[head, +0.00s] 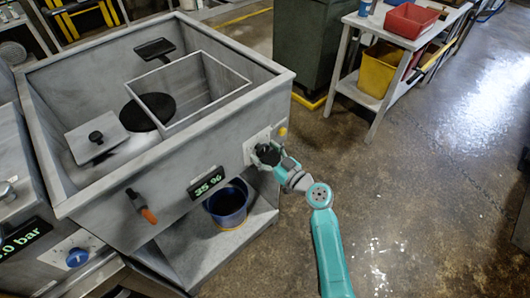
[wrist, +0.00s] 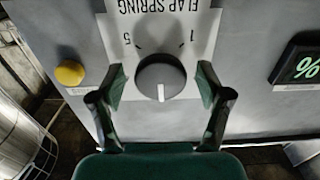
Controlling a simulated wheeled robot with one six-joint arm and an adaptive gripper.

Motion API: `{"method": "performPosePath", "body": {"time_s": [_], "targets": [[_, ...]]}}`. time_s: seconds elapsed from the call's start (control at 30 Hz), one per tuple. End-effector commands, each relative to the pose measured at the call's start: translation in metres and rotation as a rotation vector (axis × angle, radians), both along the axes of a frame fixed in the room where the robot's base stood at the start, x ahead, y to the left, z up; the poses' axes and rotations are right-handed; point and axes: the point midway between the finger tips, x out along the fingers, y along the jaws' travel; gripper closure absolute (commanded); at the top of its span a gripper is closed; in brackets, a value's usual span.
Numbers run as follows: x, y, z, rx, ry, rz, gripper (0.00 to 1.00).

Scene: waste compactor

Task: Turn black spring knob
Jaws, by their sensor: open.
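The black spring knob (wrist: 152,76) sits on a white label plate (wrist: 178,25) reading "FLAP SPRING", upside down in the wrist view, with a 5 and a 1 beside the dial. Its white pointer line points down in that view. My gripper (wrist: 161,84) is open, with one finger on each side of the knob and a visible gap to both. In the head view my gripper (head: 268,155) is at the compactor's right face, in front of the label plate (head: 254,142), and I cannot make out the knob there.
A yellow button (wrist: 70,73) is left of the knob in the wrist view. A display reading 35 % (head: 206,182) and an orange-tipped lever (head: 141,206) are on the compactor (head: 95,205). A blue bucket (head: 228,205) stands below. The floor at right is clear.

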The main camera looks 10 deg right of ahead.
Motion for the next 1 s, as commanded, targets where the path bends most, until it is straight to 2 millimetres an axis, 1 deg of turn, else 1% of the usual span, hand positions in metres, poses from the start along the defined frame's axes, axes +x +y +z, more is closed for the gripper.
{"method": "performPosePath", "body": {"time_s": [0.1, 0.13, 0.17, 0.2, 0.27, 0.3, 0.37, 0.73, 1.0], "targets": [[-0.0002, 0.0000, -0.0001, 0.000, 0.000, 0.000, 0.23], [-0.0002, 0.0000, -0.0001, 0.000, 0.000, 0.000, 0.26], [-0.0002, 0.0000, -0.0001, 0.000, 0.000, 0.000, 0.33], [-0.0003, -0.0001, -0.0001, 0.000, 0.000, 0.000, 0.43], [-0.0003, -0.0001, -0.0001, 0.000, 0.000, 0.000, 0.58], [-0.0003, -0.0001, -0.0001, 0.000, 0.000, 0.000, 0.68], [-0.0003, -0.0001, -0.0001, 0.000, 0.000, 0.000, 0.82], [-0.0005, 0.0000, -0.0001, 0.040, 0.029, 0.000, 0.82], [-0.0008, 0.0003, 0.0000, 0.183, 0.133, 0.000, 0.82]]}}
